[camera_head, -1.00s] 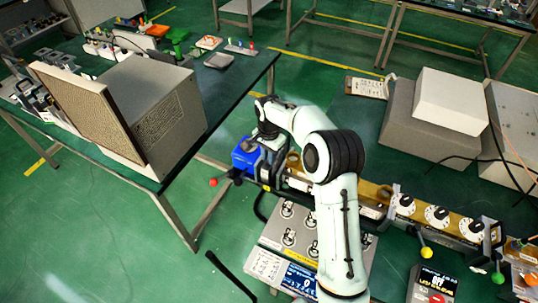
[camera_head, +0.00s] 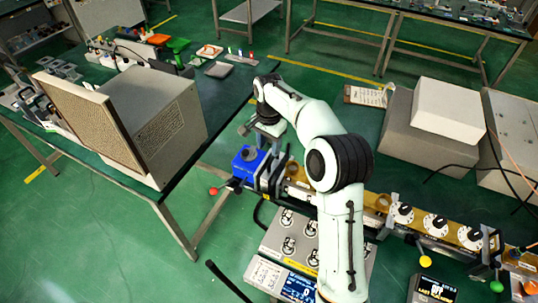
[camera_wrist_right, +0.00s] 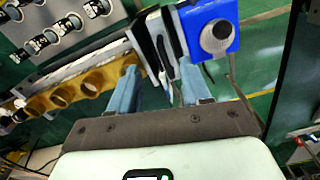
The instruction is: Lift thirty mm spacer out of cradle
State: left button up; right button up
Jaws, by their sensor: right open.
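My right gripper (camera_wrist_right: 158,68) is open in the right wrist view, its two pale blue fingers apart. Dark upright plates and a pale plate (camera_wrist_right: 168,42) show between and beyond the fingertips; I cannot tell whether the fingers touch them. In the head view the right gripper (camera_head: 266,128) is above the end of the rail, near a blue block (camera_head: 249,163). My left gripper is out of view.
A yellow rail with brass rings (camera_wrist_right: 90,82) runs left of the fingers. White dials (camera_head: 435,223) stand farther along it. A control panel (camera_head: 283,243) lies in front. A large beige cabinet (camera_head: 150,120) stands on the left table. Grey boxes (camera_head: 430,130) stand at right.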

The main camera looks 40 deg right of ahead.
notch_tip(320, 180, up, 3)
jog(key=shift+r, duration=0.15)
dwell(0.7)
